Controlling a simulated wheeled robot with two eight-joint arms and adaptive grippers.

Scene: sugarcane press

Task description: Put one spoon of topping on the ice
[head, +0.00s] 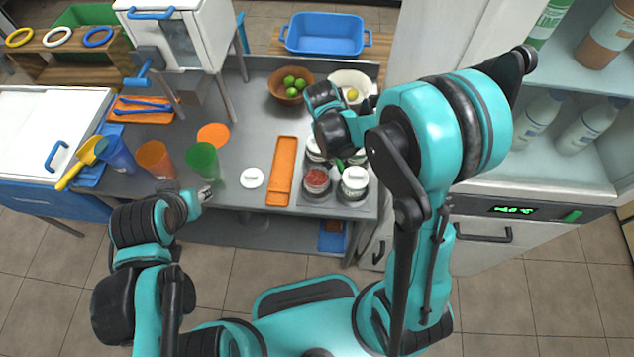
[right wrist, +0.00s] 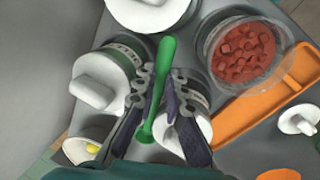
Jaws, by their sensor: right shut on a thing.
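My right gripper (right wrist: 160,88) is shut on a green spoon (right wrist: 168,52), which lies between its two fingers among the topping jars. The spoon also shows in small part in the head view (head: 340,165), where my arm covers most of that gripper. An open jar of red cubed topping (right wrist: 243,52) is to the right of the spoon in the right wrist view; it stands at the front of the jar holder in the head view (head: 317,181). My left gripper (head: 205,193) is near the green cup (head: 202,161); its fingers are too small to read. I see no ice clearly.
Lidded jars (head: 354,184) crowd around the spoon. An orange tray (head: 282,172) and a loose white lid (head: 252,178) lie left of them. An orange cup (head: 156,160) and a blue cup (head: 116,154) stand further left. A bowl of limes (head: 290,86) is behind.

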